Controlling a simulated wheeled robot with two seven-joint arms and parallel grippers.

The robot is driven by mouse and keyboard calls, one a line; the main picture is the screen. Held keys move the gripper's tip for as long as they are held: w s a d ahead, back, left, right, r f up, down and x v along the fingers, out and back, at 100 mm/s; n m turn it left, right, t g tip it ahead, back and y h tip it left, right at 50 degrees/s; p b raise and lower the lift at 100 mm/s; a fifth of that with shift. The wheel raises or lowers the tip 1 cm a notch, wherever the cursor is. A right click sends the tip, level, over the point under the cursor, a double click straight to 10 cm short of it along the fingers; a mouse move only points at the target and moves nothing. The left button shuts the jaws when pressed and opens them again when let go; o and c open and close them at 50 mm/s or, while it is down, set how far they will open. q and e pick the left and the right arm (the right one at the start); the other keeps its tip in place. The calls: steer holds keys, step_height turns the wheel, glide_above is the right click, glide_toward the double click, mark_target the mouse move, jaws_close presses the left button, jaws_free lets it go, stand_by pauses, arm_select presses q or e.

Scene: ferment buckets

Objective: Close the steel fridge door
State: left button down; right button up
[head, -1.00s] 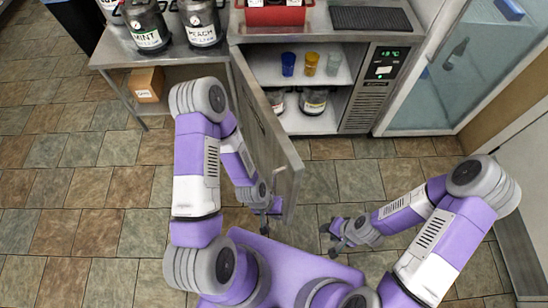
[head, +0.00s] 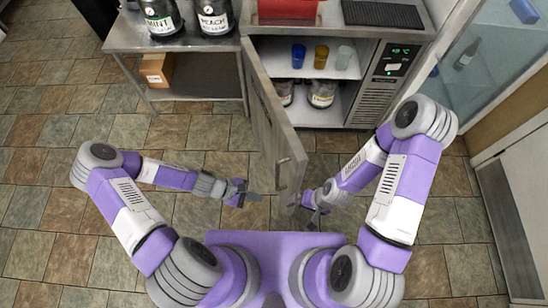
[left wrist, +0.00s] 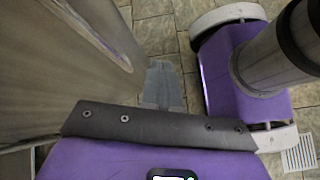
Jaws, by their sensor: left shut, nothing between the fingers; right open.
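The steel fridge door (head: 268,115) stands wide open, swung out from the left side of the steel under-counter fridge (head: 375,92) toward me. A handle (head: 283,161) shows near its free end. My left gripper (head: 250,195) is shut and empty, just left of the door's free end. In the left wrist view its fingers (left wrist: 163,88) point past a steel panel (left wrist: 60,70), which looks like the door. My right gripper (head: 306,208) is open beside the door's free end, on the right. I cannot tell if it touches the door.
Inside the fridge are a blue cup (head: 298,56), a yellow cup (head: 321,57), a pale cup (head: 345,57) and jars (head: 321,93) below. A steel table (head: 190,45) with a cardboard box (head: 157,70) underneath stands left. A glass-fronted cabinet (head: 465,60) stands right. Tiled floor is open at left.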

arm_select(q)
steer(key=w+a+r+n+t+h+p, duration=0.1)
steer(key=w+a+r+n+t+h, duration=0.4)
steer(key=w+n, duration=0.3)
steer(key=w+d+f+b, duration=0.1)
steer(key=w+d, duration=0.1)
steer(key=d, duration=0.4)
steer(key=w+d+f+y+b, duration=0.1)
steer(key=w+d, duration=0.2)
steer(key=d, duration=0.3)
steer(key=shift+f+b, duration=0.15)
steer(key=shift+b, duration=0.15)
